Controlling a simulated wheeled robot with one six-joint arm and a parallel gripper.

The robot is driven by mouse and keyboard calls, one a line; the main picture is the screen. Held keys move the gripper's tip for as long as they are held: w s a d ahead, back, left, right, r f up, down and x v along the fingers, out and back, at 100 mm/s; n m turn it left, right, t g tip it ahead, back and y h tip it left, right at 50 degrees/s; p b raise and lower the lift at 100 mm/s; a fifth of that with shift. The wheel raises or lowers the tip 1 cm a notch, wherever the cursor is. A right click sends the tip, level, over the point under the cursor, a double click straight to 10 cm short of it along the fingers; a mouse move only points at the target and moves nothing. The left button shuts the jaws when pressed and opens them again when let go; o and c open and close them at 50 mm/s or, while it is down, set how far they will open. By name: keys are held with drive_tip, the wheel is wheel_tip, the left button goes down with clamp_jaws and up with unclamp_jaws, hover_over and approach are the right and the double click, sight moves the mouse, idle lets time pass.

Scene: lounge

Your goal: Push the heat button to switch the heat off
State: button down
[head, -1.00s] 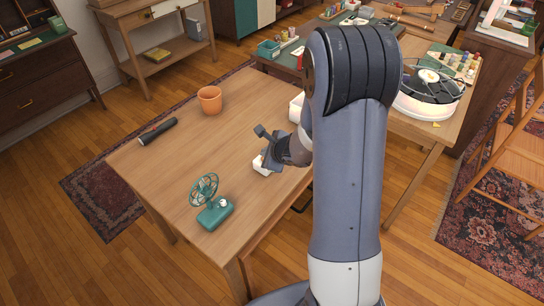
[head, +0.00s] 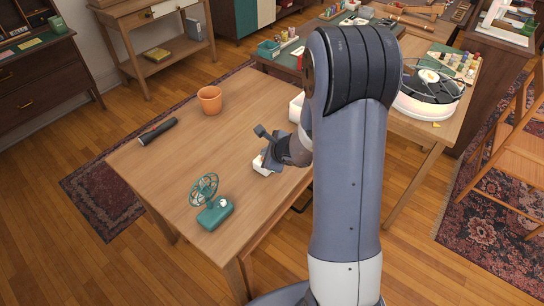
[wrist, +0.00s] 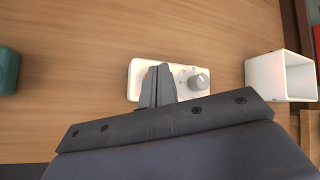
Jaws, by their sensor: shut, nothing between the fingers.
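A small white device with a grey round knob (wrist: 199,81) lies on the wooden table; I take it to be the heat control. Its white body (wrist: 136,78) shows in the wrist view, and a part of it (head: 262,169) shows in the head view under my gripper. My gripper (wrist: 158,72) is shut and empty, with its fingertips over the left part of the device, beside the knob. A small orange spot (wrist: 145,76) shows at the left edge of the fingers. The fingers hide the rest of that part. I cannot tell whether the fingertips touch it.
An open white box (wrist: 280,76) is to the right of the device. The table between the fan and the pot is clear.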

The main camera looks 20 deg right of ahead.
drive_tip(key=shift+f, duration=0.15)
drive_tip(key=shift+f+b, duration=0.35)
drive_tip(key=shift+b, duration=0.35)
drive_tip(key=shift+r, duration=0.5)
drive_tip(key=shift+p, duration=0.3)
wheel_tip(320, 180, up, 6)
drive_tip(key=p, duration=0.4)
